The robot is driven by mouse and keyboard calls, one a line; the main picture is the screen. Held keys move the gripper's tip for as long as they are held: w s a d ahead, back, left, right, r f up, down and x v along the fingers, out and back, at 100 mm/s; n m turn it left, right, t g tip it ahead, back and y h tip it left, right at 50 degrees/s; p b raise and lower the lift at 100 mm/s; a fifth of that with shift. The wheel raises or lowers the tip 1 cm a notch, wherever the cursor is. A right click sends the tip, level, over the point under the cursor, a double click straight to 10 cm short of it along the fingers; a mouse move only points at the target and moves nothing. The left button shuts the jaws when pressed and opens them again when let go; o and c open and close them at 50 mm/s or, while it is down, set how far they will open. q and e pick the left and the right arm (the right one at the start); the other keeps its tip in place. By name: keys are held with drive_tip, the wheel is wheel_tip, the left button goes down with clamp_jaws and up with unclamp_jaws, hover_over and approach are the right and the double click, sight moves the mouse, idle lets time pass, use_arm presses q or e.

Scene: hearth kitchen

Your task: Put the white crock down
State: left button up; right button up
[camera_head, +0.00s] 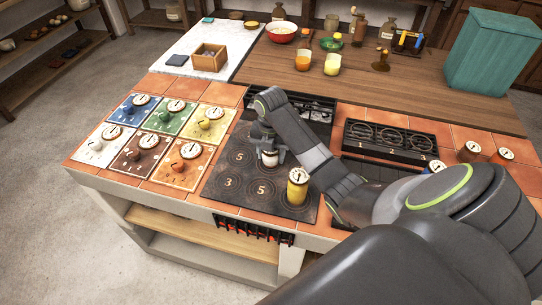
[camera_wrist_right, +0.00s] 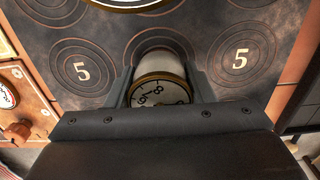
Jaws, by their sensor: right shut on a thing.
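The white crock (camera_head: 270,159), with a dial on its lid, is held upright or nearly so over the dark hob plate (camera_head: 229,184). My right gripper (camera_head: 268,150) is shut on it. In the right wrist view the white crock (camera_wrist_right: 160,65) sits between the two fingers, one on each side, with its dial lid toward the camera. Rings marked 5 lie to its left and right there. I cannot tell whether its base touches the plate. My left gripper is not in view.
A yellow crock (camera_head: 297,188) stands close by on the plate, near my right forearm. Coloured dial tiles (camera_head: 182,125) lie to the left. A black burner grate (camera_head: 390,140) and brown jars (camera_head: 469,152) are to the right. The plate's left and front parts are clear.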

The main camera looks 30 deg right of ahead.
drive_tip(key=shift+f, duration=0.2)
drive_tip(key=shift+f, duration=0.15)
drive_tip(key=o, duration=1.1)
drive_tip(key=shift+o, duration=0.2)
drive_tip(key=shift+r, duration=0.45)
wheel_tip(320, 180, up, 5)
drive_tip(key=shift+r+p, duration=0.15)
drive_tip(key=shift+p, duration=0.55)
wheel_tip(320, 180, up, 4)
drive_tip(key=p, duration=0.4)
drive_tip(key=shift+r+p, duration=1.1)
drive_tip(key=shift+p, duration=0.1)
